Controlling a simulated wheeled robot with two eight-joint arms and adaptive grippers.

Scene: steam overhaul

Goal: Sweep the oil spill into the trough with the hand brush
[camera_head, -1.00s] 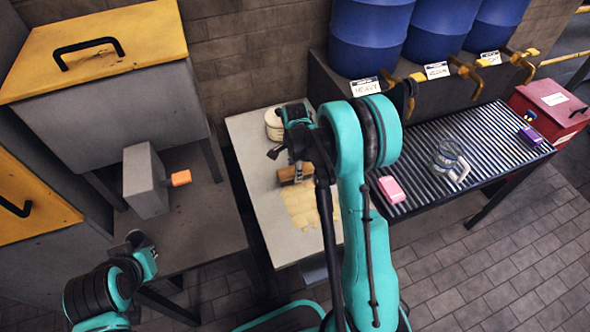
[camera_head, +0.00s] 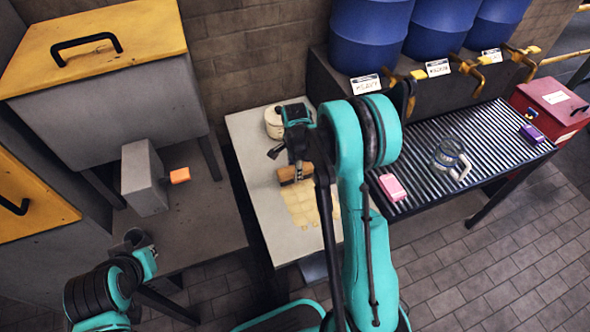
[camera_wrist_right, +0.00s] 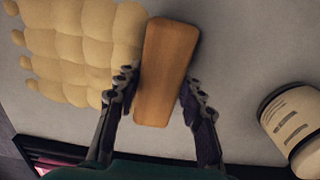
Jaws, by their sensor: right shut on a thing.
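My right gripper (camera_head: 297,160) is shut on the wooden hand brush (camera_head: 290,174) over the light table (camera_head: 262,207). In the right wrist view the brush (camera_wrist_right: 166,70) lies between the two fingers (camera_wrist_right: 158,100). The pale yellow oil spill (camera_head: 302,206) lies on the table just in front of the brush. In the right wrist view the spill (camera_wrist_right: 80,45) is a patch of lumpy cells with small drops at its far edge, right beside the brush. The trough (camera_head: 312,268) shows only partly below the table's front edge, behind my right arm. My left gripper (camera_head: 140,246) is at the lower left, away from the spill; its jaw state is unclear.
A white tub (camera_head: 273,122) stands at the table's back; it also shows in the right wrist view (camera_wrist_right: 295,120). The ribbed bench (camera_head: 440,140) at right holds a pink block (camera_head: 392,187), a glass jug (camera_head: 447,155) and a purple block (camera_head: 532,134). A grey box (camera_head: 144,178) stands at left.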

